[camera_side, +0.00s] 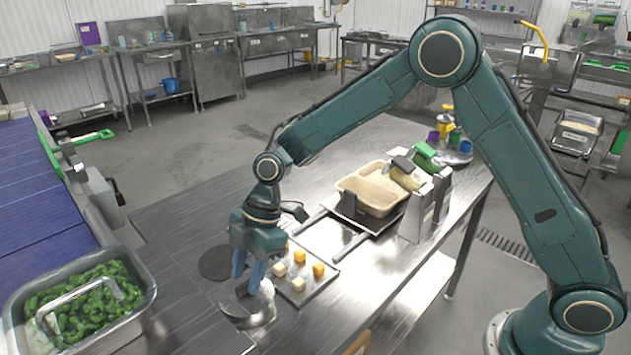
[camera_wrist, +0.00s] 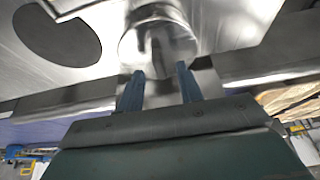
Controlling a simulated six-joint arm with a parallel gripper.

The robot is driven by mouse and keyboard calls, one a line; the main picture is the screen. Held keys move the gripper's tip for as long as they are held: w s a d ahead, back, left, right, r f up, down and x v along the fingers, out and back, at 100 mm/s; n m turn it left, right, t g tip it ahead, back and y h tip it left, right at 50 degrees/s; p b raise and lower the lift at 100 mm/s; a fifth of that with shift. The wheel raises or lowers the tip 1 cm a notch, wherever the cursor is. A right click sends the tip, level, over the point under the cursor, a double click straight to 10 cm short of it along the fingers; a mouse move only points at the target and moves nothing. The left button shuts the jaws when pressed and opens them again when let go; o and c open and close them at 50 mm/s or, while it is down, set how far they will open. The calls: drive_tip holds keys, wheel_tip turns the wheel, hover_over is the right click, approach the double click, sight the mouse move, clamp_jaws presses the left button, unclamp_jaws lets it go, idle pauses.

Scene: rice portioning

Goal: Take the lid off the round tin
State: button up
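The round tin (camera_side: 262,308) is a shiny metal cylinder near the front edge of the steel table, partly hidden by my gripper in the side view. In the wrist view the tin (camera_wrist: 160,42) lies just beyond my fingertips. My gripper (camera_side: 247,282) points down at the tin's top with its blue fingers. In the wrist view the fingers of my gripper (camera_wrist: 160,72) are apart, with nothing visibly held between them. I cannot tell whether they touch the tin. The lid cannot be told apart from the tin's body.
A flat dark disc (camera_side: 214,263) lies left of the tin. A tray (camera_side: 322,284) with several yellow and white cubes is to the right. A beige tub (camera_side: 347,184) stands behind. A metal pan (camera_side: 142,277) of green food is at far left.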

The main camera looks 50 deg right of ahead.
drive_tip(key=shift+a+f, duration=0.25)
drive_tip(key=shift+f, duration=0.4)
clamp_jaws()
